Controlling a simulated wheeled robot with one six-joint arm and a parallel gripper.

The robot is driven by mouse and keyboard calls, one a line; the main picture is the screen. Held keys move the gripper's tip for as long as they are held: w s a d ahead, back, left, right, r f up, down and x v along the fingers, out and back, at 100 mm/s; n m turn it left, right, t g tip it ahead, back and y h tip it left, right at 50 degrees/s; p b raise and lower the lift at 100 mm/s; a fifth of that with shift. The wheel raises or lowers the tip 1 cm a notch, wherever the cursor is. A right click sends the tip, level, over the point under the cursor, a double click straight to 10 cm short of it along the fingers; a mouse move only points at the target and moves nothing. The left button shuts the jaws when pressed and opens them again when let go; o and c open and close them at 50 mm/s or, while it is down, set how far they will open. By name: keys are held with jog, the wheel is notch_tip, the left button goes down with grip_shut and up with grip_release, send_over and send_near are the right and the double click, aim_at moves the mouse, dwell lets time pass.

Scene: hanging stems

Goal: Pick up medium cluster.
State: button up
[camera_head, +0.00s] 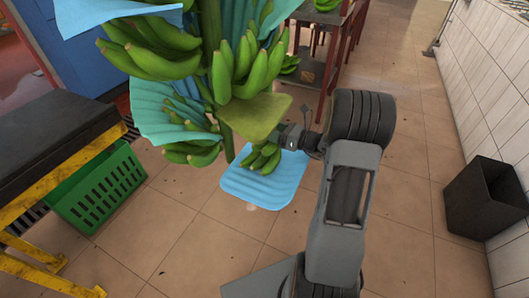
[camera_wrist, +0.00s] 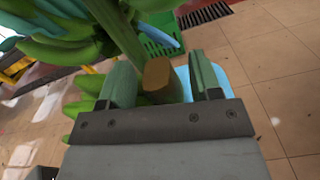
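A hanging stem (camera_head: 229,148) carries several clusters of green bananas, with blue sheets between them. A smaller green cluster (camera_head: 264,157) hangs low, just right of the stem's lower end and above a light blue pad (camera_head: 265,185). My gripper (camera_head: 287,137) is right beside the top of this small cluster. In the wrist view, my gripper's two fingers (camera_wrist: 162,85) stand apart on either side of a brown-topped stub (camera_wrist: 157,79). Green bananas (camera_wrist: 82,120) show past the left finger. I cannot tell whether the fingers press on the stub, or which cluster is the medium one.
A yellow-green flap (camera_head: 254,115) lies just above my gripper. A green crate (camera_head: 98,188) stands at left beside a dark-topped table with a yellow frame (camera_head: 60,140). A dark bin (camera_head: 485,198) stands by the right wall. The tiled floor around the pad is mostly clear.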

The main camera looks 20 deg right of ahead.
grip_shut()
dwell(0.3)
jog(key=shift+r, duration=0.2)
